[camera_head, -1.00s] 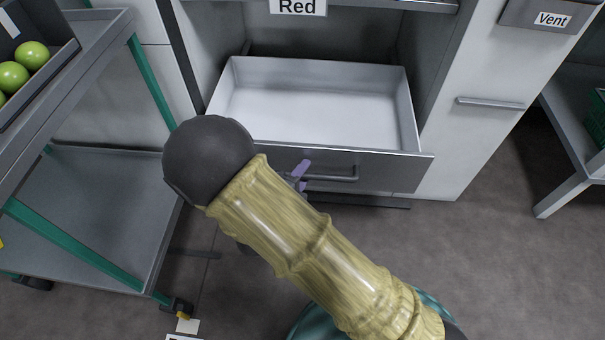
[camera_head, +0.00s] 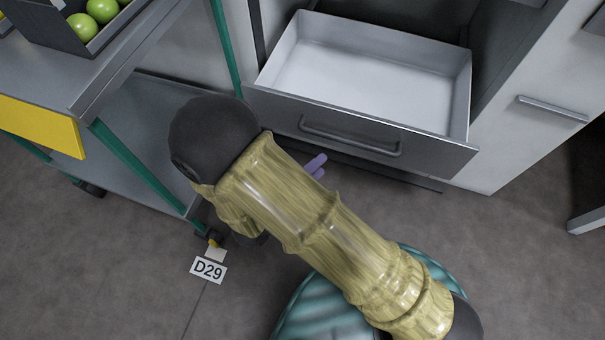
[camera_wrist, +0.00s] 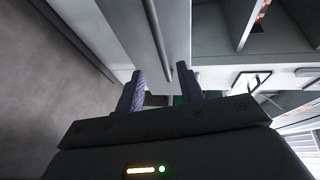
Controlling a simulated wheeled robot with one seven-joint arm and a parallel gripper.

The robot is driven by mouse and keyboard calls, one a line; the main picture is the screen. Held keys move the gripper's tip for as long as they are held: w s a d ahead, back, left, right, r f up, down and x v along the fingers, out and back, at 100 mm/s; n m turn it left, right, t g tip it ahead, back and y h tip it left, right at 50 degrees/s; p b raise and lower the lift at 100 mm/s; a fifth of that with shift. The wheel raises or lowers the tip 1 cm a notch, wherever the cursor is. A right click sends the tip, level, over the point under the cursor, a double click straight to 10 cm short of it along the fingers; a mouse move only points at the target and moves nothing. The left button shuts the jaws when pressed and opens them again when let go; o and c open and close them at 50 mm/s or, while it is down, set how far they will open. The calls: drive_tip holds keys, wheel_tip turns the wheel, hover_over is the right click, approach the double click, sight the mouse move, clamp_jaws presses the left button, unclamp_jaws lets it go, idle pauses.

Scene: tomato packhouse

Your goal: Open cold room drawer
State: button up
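The cold room drawer (camera_head: 430,147) is pulled out of the cabinet in the head view, with its empty white inside showing. Its grey bar handle (camera_head: 350,141) runs along the front panel. My gripper (camera_head: 316,166) is mostly hidden behind my arm, with a bit of purple finger showing below the drawer front, apart from the handle. In the wrist view my gripper (camera_wrist: 167,90) has its two purple fingers spread, with nothing held between them. The handle (camera_wrist: 160,45) also shows there, beyond the fingertips.
A grey trolley (camera_head: 110,75) with green legs stands at the left and bears a dark crate (camera_head: 50,38) of green tomatoes. A floor tag marked D29 (camera_head: 208,270) lies by its wheel. A closed cabinet front with a bar handle (camera_head: 552,109) is at the right. Floor below the drawer is clear.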

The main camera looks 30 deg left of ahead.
drive_tip(key=p+v, duration=0.1)
drive_tip(key=v, duration=0.3)
drive_tip(key=shift+s+a, duration=0.1)
drive_tip(key=shift+s, duration=0.1)
drive_tip(key=shift+s, duration=0.1)
